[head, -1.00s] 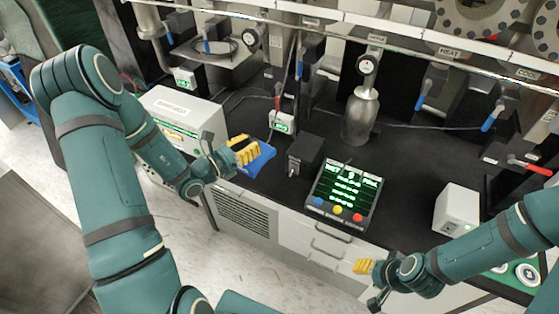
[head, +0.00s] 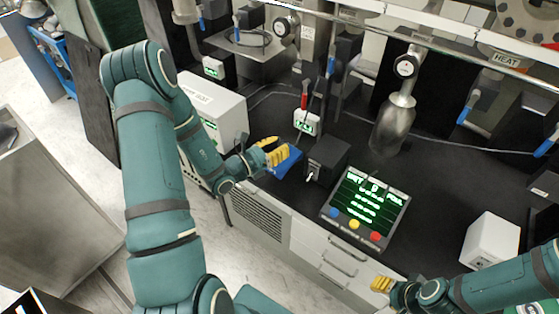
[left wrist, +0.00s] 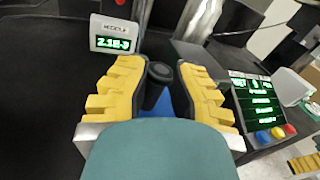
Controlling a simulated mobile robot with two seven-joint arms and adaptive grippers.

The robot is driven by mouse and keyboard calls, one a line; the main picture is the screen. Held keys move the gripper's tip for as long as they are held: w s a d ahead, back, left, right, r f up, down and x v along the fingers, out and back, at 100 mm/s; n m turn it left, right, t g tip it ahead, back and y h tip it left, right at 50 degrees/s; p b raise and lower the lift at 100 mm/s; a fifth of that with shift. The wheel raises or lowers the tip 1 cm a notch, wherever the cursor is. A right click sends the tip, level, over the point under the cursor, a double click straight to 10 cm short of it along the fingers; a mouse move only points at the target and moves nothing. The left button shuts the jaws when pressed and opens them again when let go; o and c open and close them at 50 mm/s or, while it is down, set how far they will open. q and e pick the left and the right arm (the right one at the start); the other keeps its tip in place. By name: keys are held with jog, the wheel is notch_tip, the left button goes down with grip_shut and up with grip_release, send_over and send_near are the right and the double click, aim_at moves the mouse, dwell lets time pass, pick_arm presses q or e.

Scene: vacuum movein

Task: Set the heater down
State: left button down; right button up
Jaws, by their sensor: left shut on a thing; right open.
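My left gripper (head: 270,153) is shut on a blue thing with a black, rounded handle, which I take to be the heater (head: 289,165). The heater is over the front edge of the black bench, left of a small black box. I cannot tell whether its underside touches the bench; the fingers hide part of it. My right gripper (head: 382,285) is open and empty in front of the bench, at lower right.
The black box (head: 327,158) and a control screen with coloured buttons (head: 365,205) sit right of the heater. A white instrument (head: 212,105) stands left. A small green display (head: 306,123) is behind. A white box (head: 490,240) stands right. Black bench top between them is bare.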

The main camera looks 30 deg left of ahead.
pick_arm(q)
notch_tip(320, 180, down, 4)
jog(key=b, duration=0.2)
jog(key=shift+r+b, duration=0.2)
jog(key=shift+b, duration=0.1)
jog(key=shift+r, duration=0.1)
jog(key=c, duration=0.9)
grip_release()
